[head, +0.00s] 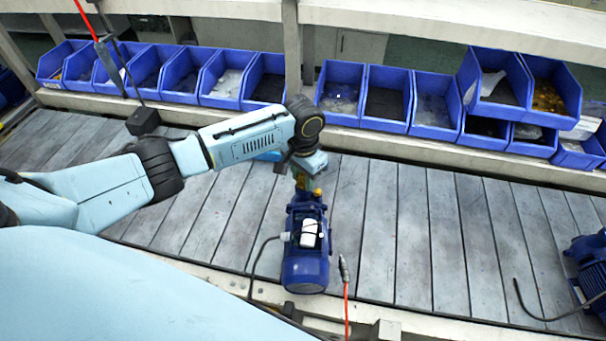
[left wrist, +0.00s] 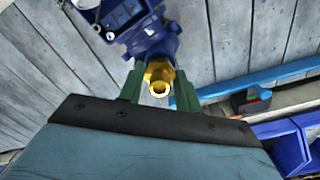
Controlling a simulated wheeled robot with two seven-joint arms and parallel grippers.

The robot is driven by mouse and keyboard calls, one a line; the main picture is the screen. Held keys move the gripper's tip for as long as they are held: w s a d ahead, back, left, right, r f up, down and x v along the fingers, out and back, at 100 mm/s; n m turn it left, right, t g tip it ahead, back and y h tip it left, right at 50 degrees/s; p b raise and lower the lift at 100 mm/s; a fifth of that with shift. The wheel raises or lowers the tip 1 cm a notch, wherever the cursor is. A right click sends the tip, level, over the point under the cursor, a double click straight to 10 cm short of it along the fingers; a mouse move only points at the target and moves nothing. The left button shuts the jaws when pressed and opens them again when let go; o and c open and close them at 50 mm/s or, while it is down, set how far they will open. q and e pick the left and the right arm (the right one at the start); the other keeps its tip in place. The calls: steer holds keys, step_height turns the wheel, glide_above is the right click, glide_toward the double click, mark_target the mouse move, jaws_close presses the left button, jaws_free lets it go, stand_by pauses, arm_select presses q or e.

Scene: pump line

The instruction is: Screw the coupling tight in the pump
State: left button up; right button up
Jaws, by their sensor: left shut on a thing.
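The blue pump (head: 304,268) stands on the grey slatted bench in the middle of the head view, and its body shows at the top of the left wrist view (left wrist: 150,38). The brass-yellow coupling (left wrist: 160,79) sits at the pump's port, its open round end facing the wrist camera. It shows as a small yellow spot in the head view (head: 317,192). My left gripper (left wrist: 159,92) is shut on the coupling, with one green finger on each side. In the head view my left gripper (head: 306,180) is partly hidden by its own wrist. How deep the thread sits is hidden.
Blue bins (head: 388,98) with small parts line the back of the bench. A second blue motor or pump (head: 590,262) stands at the right edge. A red cable with a dark plug (head: 344,270) hangs right of the pump. The slats (head: 430,230) between are clear.

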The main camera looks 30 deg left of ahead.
arm_select(q)
steer(key=shift+f, duration=0.25)
stand_by(0.5)
steer(key=o, duration=1.1)
step_height(320, 180, up, 4)
steer(key=p, duration=0.3)
steer(key=shift+f+p, duration=0.25)
steer(key=shift+p, duration=0.05)
steer(key=shift+r, duration=1.25)
steer(key=shift+r, duration=0.1)
step_height(320, 180, up, 13)
steer(key=shift+r+b, duration=0.15)
steer(key=shift+b, duration=0.3)
